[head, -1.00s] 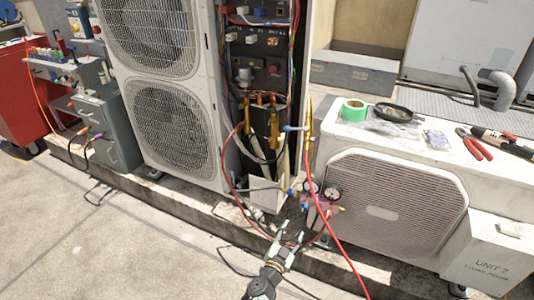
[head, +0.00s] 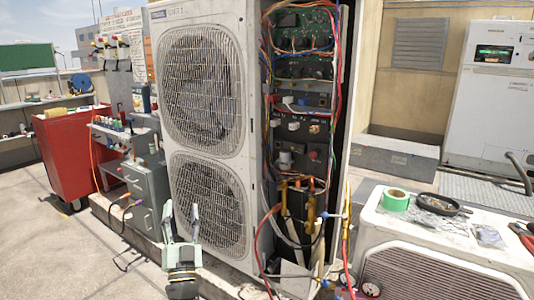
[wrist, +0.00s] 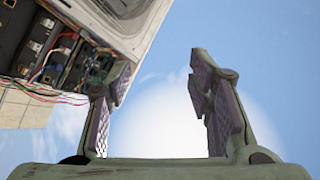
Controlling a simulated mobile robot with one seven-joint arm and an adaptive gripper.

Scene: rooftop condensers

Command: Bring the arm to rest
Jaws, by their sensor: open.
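My gripper (head: 182,222) stands upright in the lower middle of the head view, in front of the lower fan grille of the tall condenser unit (head: 247,130). Its fingers point up, spread apart, with nothing between them. In the wrist view my gripper (wrist: 163,85) is open and empty against blue sky and white cloud. The open electrical bay of the tall unit (wrist: 60,50) shows at the upper left there, apart from the fingers.
Red and yellow hoses (head: 347,230) hang between the units. A grey cabinet (head: 147,185) and red cart (head: 68,150) stand left. The floor at lower left is mostly clear.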

